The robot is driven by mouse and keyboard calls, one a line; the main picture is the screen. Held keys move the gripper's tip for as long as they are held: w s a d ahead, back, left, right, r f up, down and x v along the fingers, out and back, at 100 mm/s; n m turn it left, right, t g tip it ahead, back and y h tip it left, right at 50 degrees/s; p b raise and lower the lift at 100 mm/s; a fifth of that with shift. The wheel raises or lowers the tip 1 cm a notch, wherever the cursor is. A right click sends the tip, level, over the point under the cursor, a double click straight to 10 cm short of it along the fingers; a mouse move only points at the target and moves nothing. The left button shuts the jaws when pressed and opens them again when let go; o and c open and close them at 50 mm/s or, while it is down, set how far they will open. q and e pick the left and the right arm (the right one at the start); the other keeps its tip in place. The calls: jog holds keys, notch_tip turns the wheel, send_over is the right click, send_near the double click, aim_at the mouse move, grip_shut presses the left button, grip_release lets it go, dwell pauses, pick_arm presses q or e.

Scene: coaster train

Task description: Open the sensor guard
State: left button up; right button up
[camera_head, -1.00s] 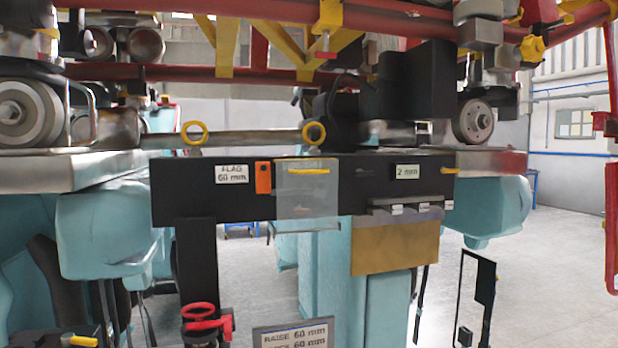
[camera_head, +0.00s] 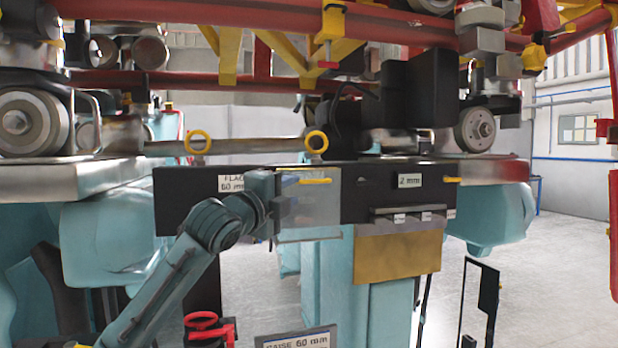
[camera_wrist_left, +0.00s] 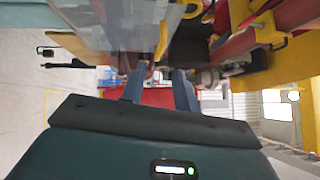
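The sensor guard (camera_head: 322,208) is a clear panel on the front of the dark bar, with a yellow handle (camera_head: 315,181) across its upper part. My left gripper (camera_head: 277,205) is at the guard's left side, close to the handle, and covers the bar's surface there. In the left wrist view the gripper's two fingers (camera_wrist_left: 160,88) are apart with nothing seen between them. The yellow handle (camera_wrist_left: 162,40) and the clear guard (camera_wrist_left: 105,22) show beyond the fingertips. I cannot tell whether a finger touches the guard. My right gripper is not in view.
The dark bar (camera_head: 372,205) carries a "2 mm" label (camera_head: 410,181) and a partly covered "FLAG" label (camera_head: 231,183). Yellow rings (camera_head: 317,141) stand just above it. A red valve-like part (camera_head: 201,320) and a sign (camera_head: 298,340) are below. Open floor lies to the right.

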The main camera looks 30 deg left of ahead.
aim_at(311, 182)
pick_arm(q)
jog(key=w, duration=0.2)
jog(key=w+p, duration=0.1)
jog(key=w, duration=0.2)
jog(key=w+r+p, duration=0.1)
jog(key=w, duration=0.1)
jog(key=shift+w+a, duration=0.15)
jog(key=shift+a, duration=0.05)
jog(key=shift+w, duration=0.4)
grip_shut()
